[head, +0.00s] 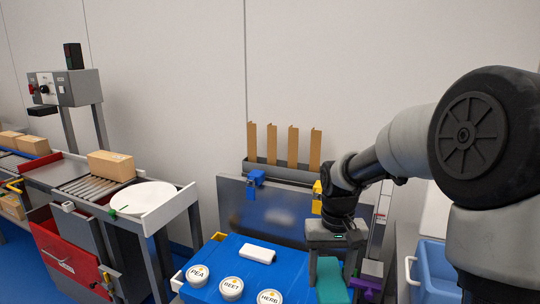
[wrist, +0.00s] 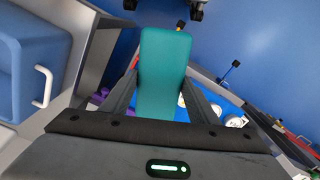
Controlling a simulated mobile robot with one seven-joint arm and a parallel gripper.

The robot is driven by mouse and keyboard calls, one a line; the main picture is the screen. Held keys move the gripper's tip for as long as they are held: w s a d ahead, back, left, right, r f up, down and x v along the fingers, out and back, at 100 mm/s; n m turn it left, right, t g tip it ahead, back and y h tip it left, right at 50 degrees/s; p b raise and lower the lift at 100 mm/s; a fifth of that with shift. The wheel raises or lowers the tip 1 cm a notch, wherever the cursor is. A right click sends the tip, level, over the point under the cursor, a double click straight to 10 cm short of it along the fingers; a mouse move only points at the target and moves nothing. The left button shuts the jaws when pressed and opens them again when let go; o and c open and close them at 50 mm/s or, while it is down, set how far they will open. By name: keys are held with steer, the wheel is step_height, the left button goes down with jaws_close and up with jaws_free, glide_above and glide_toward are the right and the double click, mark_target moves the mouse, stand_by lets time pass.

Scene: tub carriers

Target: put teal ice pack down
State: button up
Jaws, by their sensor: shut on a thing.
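The teal ice pack (head: 332,284) hangs below my gripper (head: 332,262) at the lower right of the head view. In the wrist view the teal ice pack (wrist: 163,75) lies between the two dark fingers of my gripper (wrist: 163,98), which is shut on it. The pack is held at the right end of a blue work surface (head: 216,286); whether it touches anything beneath cannot be told.
White tubs marked PEA (head: 197,274), BEET (head: 231,288) and HERB (head: 269,297) stand on the blue surface, with a white block (head: 258,253) behind. A purple piece (head: 371,274) is right of my gripper. A blue bin (head: 437,272) stands farther right.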

mark_target(332, 284)
steer(key=shift+s+r+p, duration=0.25)
steer(key=shift+r+p, duration=0.25)
steer(key=shift+r, duration=0.05)
steer(key=shift+s+r+p, duration=0.25)
steer(key=shift+r+p, duration=0.25)
steer(key=shift+w+r+p, duration=0.1)
steer(key=shift+r+p, duration=0.2)
steer(key=shift+p, duration=0.45)
step_height(332, 284, up, 10)
steer(key=s+p, duration=0.2)
steer(key=p, duration=1.6)
steer(key=shift+p, duration=0.3)
steer(key=shift+f, duration=0.15)
